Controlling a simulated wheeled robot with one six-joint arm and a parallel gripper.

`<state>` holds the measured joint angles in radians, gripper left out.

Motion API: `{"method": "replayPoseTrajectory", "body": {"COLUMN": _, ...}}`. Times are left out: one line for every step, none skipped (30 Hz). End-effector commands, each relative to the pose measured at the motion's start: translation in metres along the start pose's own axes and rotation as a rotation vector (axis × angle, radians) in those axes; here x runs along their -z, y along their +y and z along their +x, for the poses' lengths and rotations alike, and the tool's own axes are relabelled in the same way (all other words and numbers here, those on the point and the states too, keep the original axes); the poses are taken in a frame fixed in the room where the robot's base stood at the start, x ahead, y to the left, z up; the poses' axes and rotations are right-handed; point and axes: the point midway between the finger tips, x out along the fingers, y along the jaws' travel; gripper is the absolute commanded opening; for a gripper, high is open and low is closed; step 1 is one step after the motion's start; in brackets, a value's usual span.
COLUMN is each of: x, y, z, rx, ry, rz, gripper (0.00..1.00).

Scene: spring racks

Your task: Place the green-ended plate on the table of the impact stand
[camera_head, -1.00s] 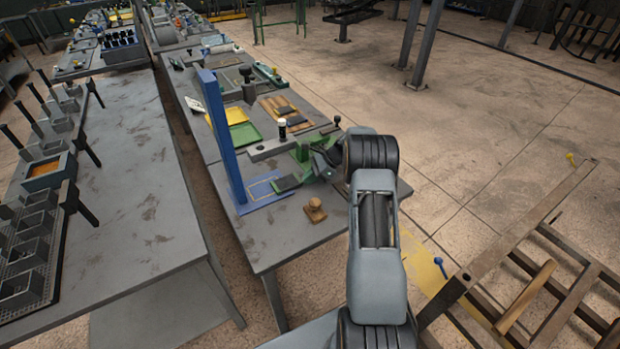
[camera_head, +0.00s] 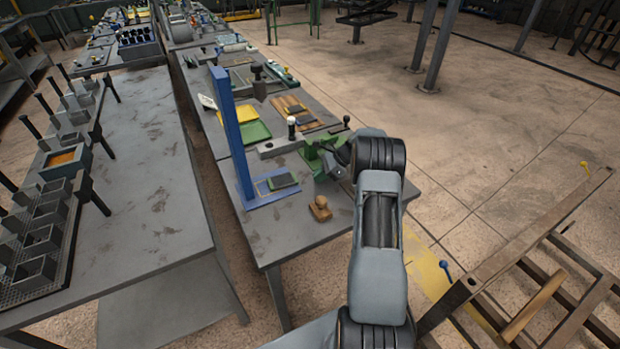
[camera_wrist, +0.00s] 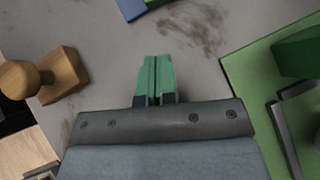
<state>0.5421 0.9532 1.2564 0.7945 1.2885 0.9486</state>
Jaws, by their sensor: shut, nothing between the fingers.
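The impact stand has a tall blue upright (camera_head: 230,130) and a low blue base (camera_head: 262,200) at the table's near end. A dark plate with green edges (camera_head: 281,181) lies on the base, right of the upright. My gripper (camera_head: 337,160) is to the right of the stand and partly hidden by my arm and a green fixture. In the wrist view my gripper's green fingers (camera_wrist: 154,72) are shut together and empty above bare grey tabletop. A blue corner of the base (camera_wrist: 132,9) shows at the top edge; the plate there is mostly out of frame.
A wooden knobbed block (camera_head: 320,208) stands near the table's front edge; it also shows in the wrist view (camera_wrist: 58,76). The green fixture (camera_head: 316,156) is close on the gripper's right in the wrist view (camera_wrist: 262,92). Yellow (camera_head: 240,114) and green (camera_head: 252,132) trays lie farther back.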

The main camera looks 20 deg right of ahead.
Motion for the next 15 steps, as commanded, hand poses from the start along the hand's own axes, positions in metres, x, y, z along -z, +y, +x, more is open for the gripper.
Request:
{"method": "replayPoseTrajectory", "body": {"x": -0.001, "y": -0.001, "z": -0.013, "rx": 0.006, "ry": 0.001, "rz": -0.005, "gripper": 0.00}}
{"method": "replayPoseTrajectory", "body": {"x": -0.001, "y": -0.001, "z": -0.019, "rx": 0.005, "ry": 0.002, "rz": -0.005, "gripper": 0.00}}
{"method": "replayPoseTrajectory", "body": {"x": -0.002, "y": -0.001, "z": -0.027, "rx": 0.005, "ry": 0.002, "rz": -0.006, "gripper": 0.00}}
{"method": "replayPoseTrajectory", "body": {"x": -0.002, "y": -0.001, "z": -0.033, "rx": 0.005, "ry": 0.001, "rz": -0.006, "gripper": 0.00}}
{"method": "replayPoseTrajectory", "body": {"x": -0.003, "y": -0.001, "z": -0.038, "rx": 0.002, "ry": 0.001, "rz": -0.006, "gripper": 0.00}}
{"method": "replayPoseTrajectory", "body": {"x": -0.003, "y": -0.001, "z": -0.045, "rx": 0.002, "ry": 0.002, "rz": -0.007, "gripper": 0.00}}
{"method": "replayPoseTrajectory", "body": {"x": -0.003, "y": -0.001, "z": -0.051, "rx": 0.001, "ry": 0.002, "rz": -0.008, "gripper": 0.00}}
{"method": "replayPoseTrajectory", "body": {"x": -0.003, "y": -0.001, "z": -0.056, "rx": 0.001, "ry": 0.002, "rz": -0.008, "gripper": 0.00}}
{"method": "replayPoseTrajectory", "body": {"x": -0.004, "y": -0.001, "z": -0.062, "rx": 0.001, "ry": 0.001, "rz": -0.008, "gripper": 0.00}}
{"method": "replayPoseTrajectory", "body": {"x": -0.004, "y": -0.001, "z": -0.067, "rx": 0.001, "ry": 0.001, "rz": -0.008, "gripper": 0.00}}
{"method": "replayPoseTrajectory", "body": {"x": -0.004, "y": -0.001, "z": -0.071, "rx": 0.001, "ry": 0.001, "rz": -0.007, "gripper": 0.00}}
{"method": "replayPoseTrajectory", "body": {"x": -0.004, "y": -0.001, "z": -0.076, "rx": 0.000, "ry": 0.001, "rz": -0.006, "gripper": 0.00}}
{"method": "replayPoseTrajectory", "body": {"x": -0.004, "y": -0.001, "z": -0.080, "rx": 0.001, "ry": 0.001, "rz": -0.006, "gripper": 0.00}}
{"method": "replayPoseTrajectory", "body": {"x": -0.004, "y": -0.001, "z": -0.083, "rx": 0.001, "ry": 0.001, "rz": -0.006, "gripper": 0.00}}
{"method": "replayPoseTrajectory", "body": {"x": -0.004, "y": -0.001, "z": -0.086, "rx": 0.000, "ry": 0.001, "rz": -0.006, "gripper": 0.00}}
